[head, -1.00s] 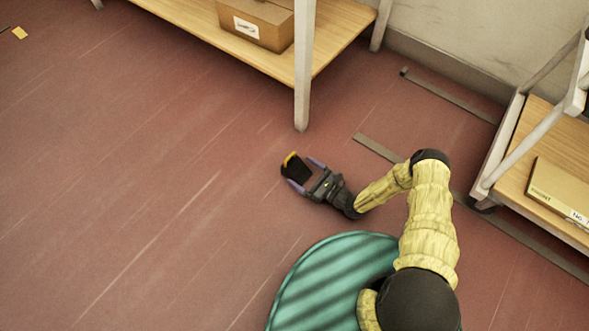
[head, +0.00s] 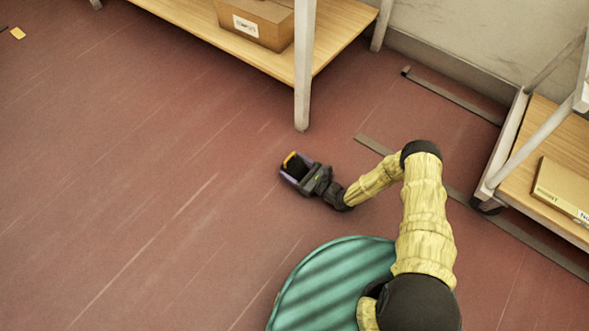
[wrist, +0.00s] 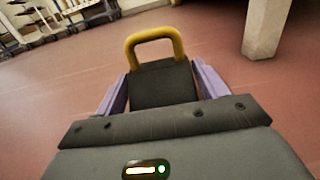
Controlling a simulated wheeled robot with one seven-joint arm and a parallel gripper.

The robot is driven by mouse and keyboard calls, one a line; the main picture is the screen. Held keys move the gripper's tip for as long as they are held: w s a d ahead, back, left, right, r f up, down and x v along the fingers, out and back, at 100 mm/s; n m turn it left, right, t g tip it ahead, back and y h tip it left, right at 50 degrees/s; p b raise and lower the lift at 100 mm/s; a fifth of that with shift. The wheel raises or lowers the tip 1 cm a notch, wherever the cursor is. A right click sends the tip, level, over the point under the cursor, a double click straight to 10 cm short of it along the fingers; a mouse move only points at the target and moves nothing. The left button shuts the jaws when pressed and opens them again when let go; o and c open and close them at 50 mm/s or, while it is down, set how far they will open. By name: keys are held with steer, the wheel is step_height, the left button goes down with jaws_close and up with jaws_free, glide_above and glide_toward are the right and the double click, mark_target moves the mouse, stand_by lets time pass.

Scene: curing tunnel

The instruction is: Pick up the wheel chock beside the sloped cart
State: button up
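The wheel chock is a dark wedge-like block with a yellow loop handle. It sits low at the floor in the head view (head: 295,171) and fills the middle of the wrist view (wrist: 165,83). My gripper (head: 297,171) reaches around it, with one purple finger along each side; the wrist view shows both fingers (wrist: 163,85) flanking the block. The fingers look open and very close to its sides, and I cannot make out firm contact. The handle stands at the far end, beyond the fingertips. The chock's underside is hidden.
A wooden-decked shelf or cart with a white leg (head: 303,90) and a cardboard box (head: 254,24) stands behind. At right is a white-framed cart (head: 500,155) carrying a flat box (head: 563,189). Grey strips (head: 455,96) lie on the red floor. The floor at left is mostly clear.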

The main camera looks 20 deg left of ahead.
mark_target(295, 166)
steer(key=c, duration=0.8)
step_height(295, 166, up, 10)
steer(key=p, duration=0.7)
steer(key=shift+p, duration=0.4)
